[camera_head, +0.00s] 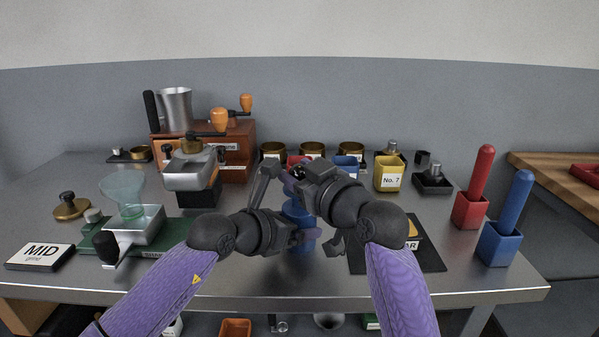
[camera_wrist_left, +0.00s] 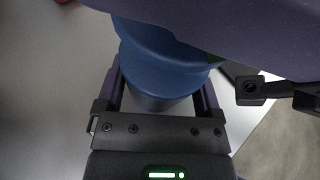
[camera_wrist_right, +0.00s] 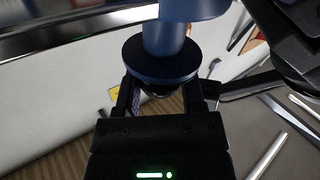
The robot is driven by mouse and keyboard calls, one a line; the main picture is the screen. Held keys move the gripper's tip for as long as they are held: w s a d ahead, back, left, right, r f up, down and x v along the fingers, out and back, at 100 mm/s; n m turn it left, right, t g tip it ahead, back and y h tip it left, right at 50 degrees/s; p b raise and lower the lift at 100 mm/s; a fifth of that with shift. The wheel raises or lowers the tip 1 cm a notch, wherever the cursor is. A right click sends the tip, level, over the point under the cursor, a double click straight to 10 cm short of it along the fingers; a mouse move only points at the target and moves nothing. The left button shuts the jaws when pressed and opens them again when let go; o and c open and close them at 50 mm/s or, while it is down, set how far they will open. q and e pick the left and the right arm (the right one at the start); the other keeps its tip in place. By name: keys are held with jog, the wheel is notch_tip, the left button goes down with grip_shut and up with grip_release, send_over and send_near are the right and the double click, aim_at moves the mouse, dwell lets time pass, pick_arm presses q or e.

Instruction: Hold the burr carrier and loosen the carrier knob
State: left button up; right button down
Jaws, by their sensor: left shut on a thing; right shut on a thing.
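The blue burr carrier (camera_head: 298,212) stands upright near the front middle of the bench, partly hidden by my arms. My left gripper (camera_head: 303,237) is shut around its lower body. In the left wrist view, the rounded blue body (camera_wrist_left: 160,78) sits between the two fingers. My right gripper (camera_head: 290,184) is above, at the carrier's top. In the right wrist view, the carrier shows a blue stem and a wide dark disc (camera_wrist_right: 160,62). The small dark carrier knob (camera_wrist_right: 156,91) lies between the right fingers, mostly hidden by the gripper.
A dark mat (camera_head: 420,258) lies just right of the carrier. Red (camera_head: 470,210) and blue (camera_head: 498,244) holders with upright handles stand at the right. Several cups and a wooden grinder (camera_head: 235,150) line the back.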

jog(key=n+g+y, duration=0.2)
jog(key=g+y, duration=0.1)
jog(key=shift+n, duration=0.4)
jog(key=n+g+y, duration=0.1)
jog(key=g, duration=0.1)
jog(key=n+g+y, duration=0.2)
jog(key=shift+w+d+n+g, duration=0.15)
jog(key=shift+n+g, duration=0.15)
jog(key=shift+g, duration=0.1)
jog(key=shift+n+g+y, duration=0.3)
jog(key=shift+g, duration=0.1)
jog(key=shift+s+n+g, duration=0.2)
jog(key=shift+n+g, duration=0.1)
jog(key=shift+g, duration=0.2)
jog(key=shift+c, duration=1)
grip_release()
